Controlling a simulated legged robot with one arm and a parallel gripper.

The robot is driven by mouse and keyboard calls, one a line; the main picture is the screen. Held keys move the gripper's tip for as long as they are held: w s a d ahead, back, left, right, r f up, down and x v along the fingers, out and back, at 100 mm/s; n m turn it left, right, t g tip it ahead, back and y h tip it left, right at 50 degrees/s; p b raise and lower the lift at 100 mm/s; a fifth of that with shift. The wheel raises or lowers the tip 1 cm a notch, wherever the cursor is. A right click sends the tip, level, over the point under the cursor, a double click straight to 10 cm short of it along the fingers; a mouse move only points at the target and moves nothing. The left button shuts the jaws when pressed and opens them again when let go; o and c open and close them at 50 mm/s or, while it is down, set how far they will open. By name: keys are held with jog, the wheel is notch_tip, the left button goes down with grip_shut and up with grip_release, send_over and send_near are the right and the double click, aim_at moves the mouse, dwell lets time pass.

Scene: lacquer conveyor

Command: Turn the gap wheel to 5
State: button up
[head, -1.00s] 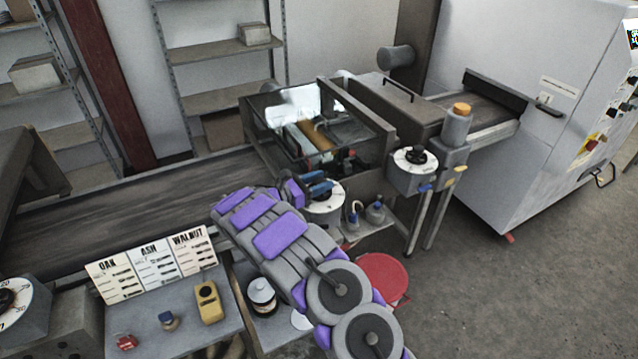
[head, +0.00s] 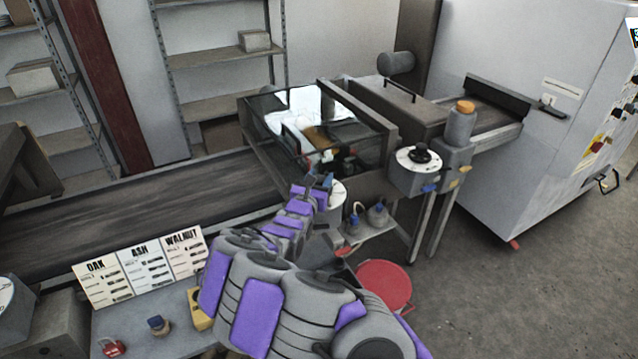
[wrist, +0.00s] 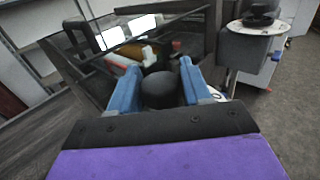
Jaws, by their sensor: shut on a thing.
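A round white dial (head: 338,192) is on the front of the coating machine in the head view, partly hidden by my arm. In the wrist view its black knob (wrist: 160,90) stands between the two blue fingers of my gripper (wrist: 158,82). My gripper (head: 325,184) is shut on this knob. A bit of the white scale (wrist: 216,94) shows right of the fingers, but I cannot read the number there. A second white dial with a black knob (head: 421,156) sits further right and is untouched. I cannot read a gap label on either dial.
A glass-covered housing (head: 310,125) stands just behind the gripper. Bottles (head: 376,214) stand on a low shelf to the right, above a red round lid (head: 384,286). Oak, ash and walnut cards (head: 140,268) stand on the left bench. The floor at right is clear.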

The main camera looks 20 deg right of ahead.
jog(key=shift+r+n+t+y+p, duration=0.15)
jog(key=shift+n+t+y+p, duration=0.65)
jog(key=shift+p, duration=0.75)
jog(key=shift+r+n+t+y+p, duration=0.1)
jog(key=shift+n+t+y+p, duration=0.4)
jog(key=shift+y+p, duration=0.85)
jog(key=n+t+y+p, duration=0.1)
jog(key=p, duration=0.3)
jog(key=shift+n, duration=0.3)
jog(key=n+y+p, duration=0.1)
jog(key=p, duration=0.2)
jog(key=shift+f+t+y, duration=0.1)
jog(key=shift+t+y, duration=0.2)
jog(key=shift+y, duration=0.05)
jog(key=shift+f+n+y+p, duration=0.1)
jog(key=shift+n+y+p, duration=0.2)
jog(key=shift+y+p, duration=0.25)
jog(key=o, duration=0.9)
jog(key=shift+w+h, duration=0.1)
jog(key=shift+h, duration=0.15)
jog(key=shift+f, duration=0.1)
